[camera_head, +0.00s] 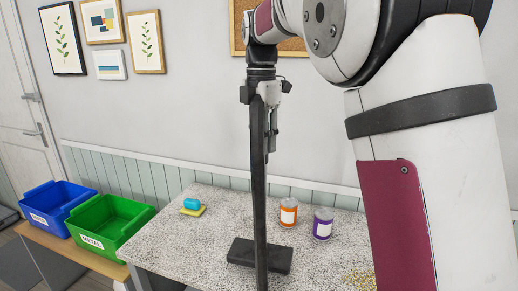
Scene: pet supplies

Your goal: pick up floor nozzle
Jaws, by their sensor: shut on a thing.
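My gripper (268,145) hangs point-down above the table, left of my large arm link. It is shut on a long, thin black piece (259,200), seemingly the floor nozzle. This piece runs almost straight down from the gripper past the bottom edge of the picture, so its lower end is out of view. Behind it, a flat dark block (241,252) lies on the speckled table, its middle hidden by the long piece. I cannot tell whether the two are joined. The grip contact is small and partly hidden.
On the speckled table (180,245) stand an orange-labelled can (288,213) and a purple-labelled can (322,224). A blue and yellow sponge-like item (192,206) lies at the back left. A blue bin (58,203) and a green bin (107,222) stand left. My arm hides the right side.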

